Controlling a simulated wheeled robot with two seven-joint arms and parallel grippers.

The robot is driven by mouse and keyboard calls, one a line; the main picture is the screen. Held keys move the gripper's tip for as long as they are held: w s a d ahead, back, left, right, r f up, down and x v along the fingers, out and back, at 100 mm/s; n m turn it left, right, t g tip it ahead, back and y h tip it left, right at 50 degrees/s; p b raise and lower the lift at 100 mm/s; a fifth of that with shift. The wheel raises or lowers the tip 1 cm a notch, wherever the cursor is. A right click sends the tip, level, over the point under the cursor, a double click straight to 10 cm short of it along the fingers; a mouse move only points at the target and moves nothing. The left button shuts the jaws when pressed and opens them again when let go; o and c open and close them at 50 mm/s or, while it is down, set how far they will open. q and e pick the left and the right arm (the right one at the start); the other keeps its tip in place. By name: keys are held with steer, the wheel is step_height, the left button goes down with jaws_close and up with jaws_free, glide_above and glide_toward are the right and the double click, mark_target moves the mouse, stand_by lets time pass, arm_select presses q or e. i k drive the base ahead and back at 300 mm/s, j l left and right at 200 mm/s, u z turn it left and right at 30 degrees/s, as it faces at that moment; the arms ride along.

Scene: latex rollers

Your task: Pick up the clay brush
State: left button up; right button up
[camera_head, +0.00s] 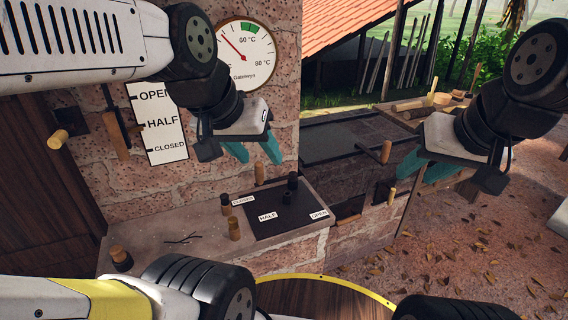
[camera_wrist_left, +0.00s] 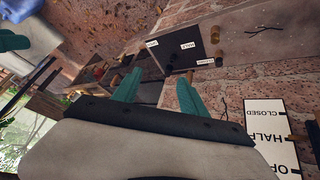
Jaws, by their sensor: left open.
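I cannot tell for sure which thing is the clay brush. A small pale yellow piece with an upright handle (camera_head: 440,99) lies among wooden pieces on the far table in the head view, and it may be the brush. My left gripper (camera_head: 254,154) is open and empty above the stone counter, in front of the wall. Its two teal fingers stand apart in the left wrist view (camera_wrist_left: 158,78). My right gripper (camera_head: 424,169) hangs at the right with its teal fingers apart and nothing between them. It is far from the left one.
A stone counter (camera_head: 150,258) bears a black board (camera_head: 285,222) labelled CLOSED, HALF and OPEN, with dark knobs on it. A gauge (camera_head: 246,54) and a sign (camera_head: 160,125) hang on the wall.

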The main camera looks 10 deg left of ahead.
mark_target(435, 80)
steer(key=i+l, duration=0.3)
steer(key=l, duration=0.15)
steer(key=i+l, duration=0.55)
steer(key=l, duration=0.3)
steer(key=i+l, duration=0.3)
steer(key=l, duration=0.15)
steer(key=i+l+u, duration=0.1)
steer(key=i+l, duration=0.2)
steer(key=l, duration=0.15)
steer(key=i+l, duration=0.3)
steer(key=l, duration=0.15)
steer(key=i+l, duration=0.25)
steer(key=l, duration=0.2)
steer(key=i+l, duration=0.3)
steer(key=l, duration=0.15)
